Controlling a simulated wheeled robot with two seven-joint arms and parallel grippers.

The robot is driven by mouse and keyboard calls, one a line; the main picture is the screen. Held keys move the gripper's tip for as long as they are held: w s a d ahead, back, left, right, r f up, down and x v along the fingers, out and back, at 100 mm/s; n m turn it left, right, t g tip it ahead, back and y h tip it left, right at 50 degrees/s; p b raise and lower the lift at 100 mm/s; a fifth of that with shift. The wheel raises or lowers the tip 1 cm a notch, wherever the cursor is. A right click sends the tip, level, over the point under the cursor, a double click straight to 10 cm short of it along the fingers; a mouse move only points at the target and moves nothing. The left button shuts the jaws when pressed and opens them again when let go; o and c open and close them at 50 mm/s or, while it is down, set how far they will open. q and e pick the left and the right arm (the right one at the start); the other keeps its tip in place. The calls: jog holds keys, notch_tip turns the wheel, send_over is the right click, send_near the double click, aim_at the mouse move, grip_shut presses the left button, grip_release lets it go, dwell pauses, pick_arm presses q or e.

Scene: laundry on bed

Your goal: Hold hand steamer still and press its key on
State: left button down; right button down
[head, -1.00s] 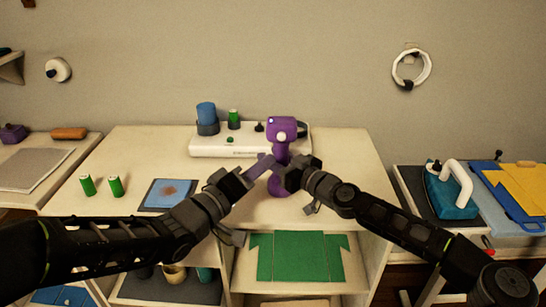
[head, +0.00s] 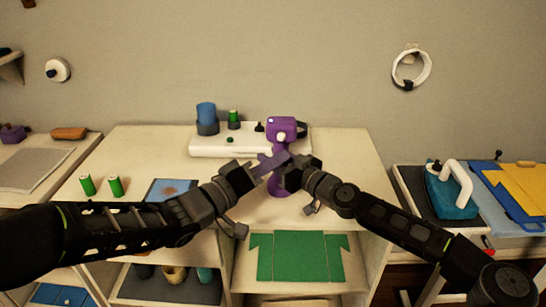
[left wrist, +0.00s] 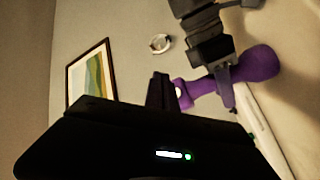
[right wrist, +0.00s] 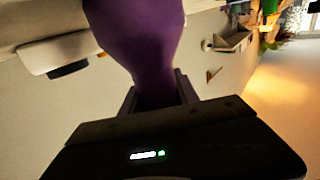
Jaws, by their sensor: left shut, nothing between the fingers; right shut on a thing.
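The purple hand steamer (head: 281,126) stands upright on the white table, with a small white round spot on its near face. My right gripper (head: 284,172) is shut around its narrow middle. The steamer also shows in the left wrist view (left wrist: 259,64), and its purple body fills the top of the right wrist view (right wrist: 135,35) between the fingers. My left gripper (head: 270,162) is shut and empty, just left of and below the steamer's head. In the left wrist view its fingertips (left wrist: 161,88) are close to the white spot; I cannot tell whether they touch.
A white power base (head: 215,147) with a blue cup (head: 206,115) and a green cylinder stands behind. A teal iron (head: 452,194) is on the right table.

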pick_arm(q)
send_near(294, 134)
jog(key=shift+s+x, duration=0.2)
jog(key=shift+x, duration=1.7)
jog(key=shift+d, duration=0.25)
jog(key=shift+w, duration=0.45)
jog(key=shift+s, duration=0.1)
dwell(0.3)
jog(key=shift+s, duration=0.5)
pick_arm(e)
jog(key=c, duration=0.8)
grip_release()
jog(key=shift+c, duration=0.2)
pick_arm(q)
jog(key=s, duration=0.5)
jog(key=shift+s, duration=0.4)
